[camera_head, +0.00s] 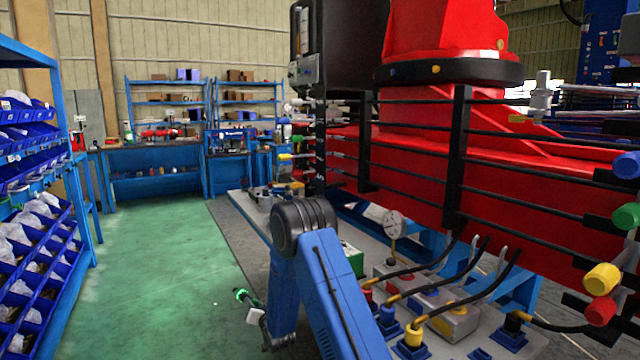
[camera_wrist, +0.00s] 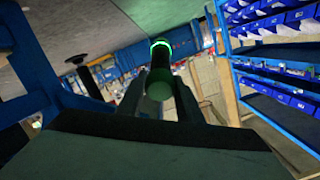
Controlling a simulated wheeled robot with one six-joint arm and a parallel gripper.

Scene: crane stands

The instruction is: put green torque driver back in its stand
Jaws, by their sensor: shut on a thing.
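My gripper (camera_head: 255,313) is shut on the green torque driver (camera_head: 243,296) and holds it over the floor, left of the bench, in the head view. In the wrist view the green torque driver (camera_wrist: 159,88) lies between the two fingers of my gripper (camera_wrist: 160,78), with a bright green ring at its far end. On the bench, blue stands hold a red driver (camera_head: 366,289), a blue driver (camera_head: 387,315) and a yellow driver (camera_head: 413,335). Another blue stand (camera_head: 510,339) is at the right, with a dark top; I cannot tell whether it is empty.
The grey bench (camera_head: 380,268) carries a dial gauge (camera_head: 393,226), a green box (camera_head: 352,258) and cables arching over the stands. A large red machine (camera_head: 430,190) with black rods rises behind. Blue shelving (camera_head: 75,170) stands left. The green floor (camera_head: 165,260) between is clear.

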